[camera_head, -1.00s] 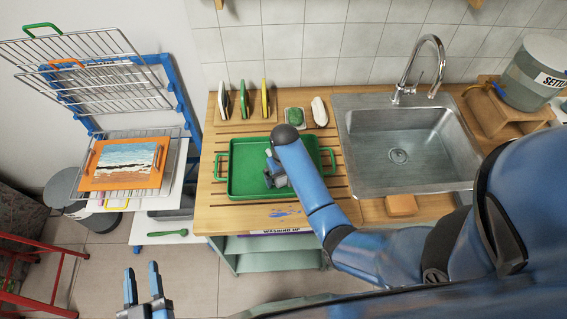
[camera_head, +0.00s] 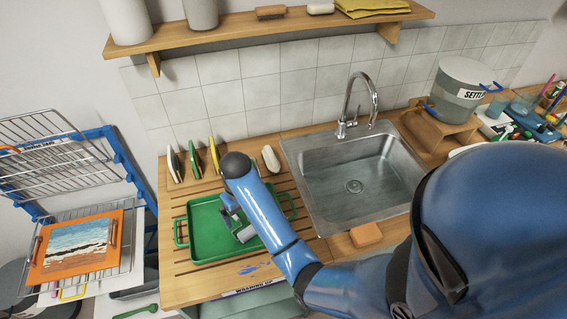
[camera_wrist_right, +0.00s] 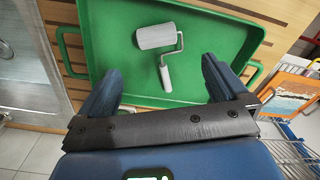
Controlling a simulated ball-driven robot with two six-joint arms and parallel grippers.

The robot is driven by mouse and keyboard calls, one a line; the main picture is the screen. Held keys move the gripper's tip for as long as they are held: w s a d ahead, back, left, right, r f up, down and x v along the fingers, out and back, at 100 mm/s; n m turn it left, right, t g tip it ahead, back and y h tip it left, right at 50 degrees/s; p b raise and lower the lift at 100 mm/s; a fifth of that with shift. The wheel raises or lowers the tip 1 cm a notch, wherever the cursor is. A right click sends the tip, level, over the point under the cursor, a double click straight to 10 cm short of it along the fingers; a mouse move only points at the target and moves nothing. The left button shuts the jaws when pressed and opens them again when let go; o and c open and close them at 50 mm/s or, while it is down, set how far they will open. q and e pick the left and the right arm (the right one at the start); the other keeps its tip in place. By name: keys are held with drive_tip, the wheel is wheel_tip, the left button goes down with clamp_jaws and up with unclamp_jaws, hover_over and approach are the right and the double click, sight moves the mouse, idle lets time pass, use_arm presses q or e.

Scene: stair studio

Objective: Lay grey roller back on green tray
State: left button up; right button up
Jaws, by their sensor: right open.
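The green tray (camera_head: 200,246) stands on the slatted wooden counter left of the sink; it also fills much of the right wrist view (camera_wrist_right: 98,40). The grey roller (camera_wrist_right: 156,36) lies in the tray, its handle pointing towards my gripper. In the head view, the roller (camera_head: 244,234) is partly hidden by my right gripper (camera_head: 232,208). My right gripper is over the tray with its fingers (camera_wrist_right: 160,84) spread wide. The roller's handle shows between them with nothing gripped. The height of the fingers above the tray is hard to tell. My left gripper is out of view.
The sink (camera_head: 350,180) and tap (camera_head: 358,100) are to the right. Several upright boards (camera_head: 195,160) stand behind the tray. A wooden shelf (camera_head: 230,38) hangs above. A wire rack (camera_head: 60,165) with an orange-framed painting (camera_head: 75,247) is at left.

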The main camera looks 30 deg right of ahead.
sight(250, 233)
drive_tip(key=s+f+t, duration=0.1)
drive_tip(key=f, duration=0.1)
drive_tip(key=s+f+t, duration=0.1)
drive_tip(key=f, duration=0.1)
drive_tip(key=s+d+f+t, duration=0.1)
drive_tip(key=f, duration=0.1)
drive_tip(key=shift+f+t, duration=0.3)
drive_tip(key=shift+f, duration=0.05)
drive_tip(key=s+t, duration=0.2)
drive_tip(key=s, duration=0.1)
drive_tip(key=s+d+t, duration=0.1)
drive_tip(key=t, duration=0.1)
drive_tip(key=shift+s+f+m, duration=0.3)
drive_tip(key=shift+s+f, duration=0.05)
drive_tip(key=shift+f, duration=0.05)
drive_tip(key=s+d+r+t, duration=0.1)
drive_tip(key=s+r+t, duration=0.8)
drive_tip(key=s+r, duration=0.7)
drive_tip(key=shift+s+d+r+m+t, duration=0.3)
drive_tip(key=shift+r+t, duration=0.1)
drive_tip(key=shift+r, duration=0.2)
